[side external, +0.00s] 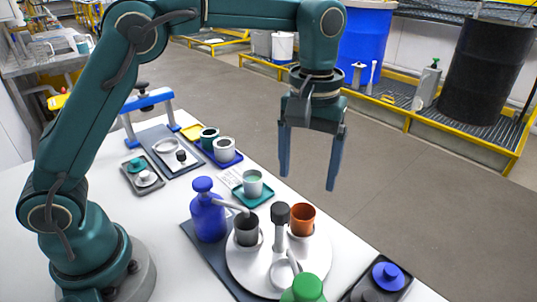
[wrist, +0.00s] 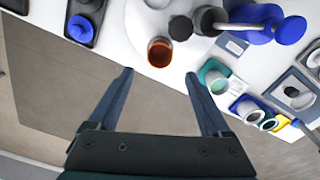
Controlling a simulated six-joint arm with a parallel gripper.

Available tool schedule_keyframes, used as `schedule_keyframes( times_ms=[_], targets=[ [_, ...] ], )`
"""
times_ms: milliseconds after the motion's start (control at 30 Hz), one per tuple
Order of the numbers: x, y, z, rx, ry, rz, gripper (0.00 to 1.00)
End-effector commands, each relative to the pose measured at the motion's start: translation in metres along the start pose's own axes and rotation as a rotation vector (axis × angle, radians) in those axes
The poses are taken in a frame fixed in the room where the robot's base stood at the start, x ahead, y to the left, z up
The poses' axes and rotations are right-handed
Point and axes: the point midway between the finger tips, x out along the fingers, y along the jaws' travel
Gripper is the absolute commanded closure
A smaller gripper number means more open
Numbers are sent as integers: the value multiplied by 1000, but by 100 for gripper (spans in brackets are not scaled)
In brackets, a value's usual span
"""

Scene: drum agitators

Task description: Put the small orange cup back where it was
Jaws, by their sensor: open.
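The small orange cup (side external: 302,219) stands upright on the round white platter (side external: 250,272), at its back right edge. It also shows in the wrist view (wrist: 160,51), with its open mouth facing the camera and a dark inside. A grey cup (side external: 246,230) and a black-topped post (side external: 280,228) stand beside it on the platter. My gripper (side external: 310,182) is open and empty, pointing down in the air beyond and above the cup. In the wrist view its fingers (wrist: 160,76) are spread, with the orange cup above the gap between their tips. Nothing is held.
A blue pump bottle (side external: 208,210) with a long spout stands left of the platter. A green-topped object (side external: 303,289) is in front. A teal tray with a cup (side external: 252,188) stands behind. A blue knob on a dark tray (side external: 387,276) is at the right, near the table edge.

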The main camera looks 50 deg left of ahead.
Motion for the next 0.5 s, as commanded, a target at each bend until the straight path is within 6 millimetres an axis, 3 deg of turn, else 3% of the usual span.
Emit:
schedule_keyframes(
  times_ms=[300,500],
  targets=[
    [-21,-3,1,6,6,5,17],
    [-45,-29,12,65,74,48,17]
  ],
)
